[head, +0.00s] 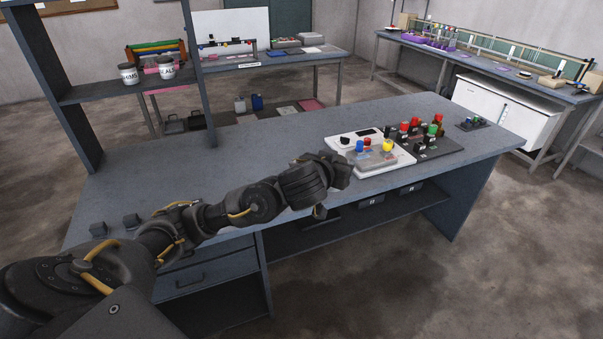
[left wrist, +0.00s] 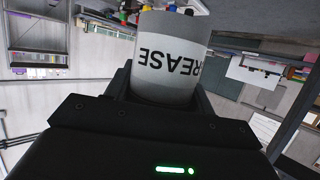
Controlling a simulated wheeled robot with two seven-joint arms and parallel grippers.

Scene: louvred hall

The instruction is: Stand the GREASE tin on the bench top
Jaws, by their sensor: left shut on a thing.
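The GREASE tin (left wrist: 168,80), grey with a white band and black lettering, fills the upper middle of the left wrist view, its lettering upside down. My left gripper is shut on it, with a dark finger on each side. In the head view my left gripper (head: 338,180) is over the front part of the bench top (head: 235,160), left of the lower corner of the white panel; I cannot make out the tin there, as my own arm hides it. I cannot tell the gap between tin and bench. My right gripper is in neither view.
A white panel (head: 345,141) and a dark board (head: 450,150) with coloured knobs occupy the bench's right half. Two labelled tins (head: 128,74) stand on the left shelf. The bench's middle left is clear.

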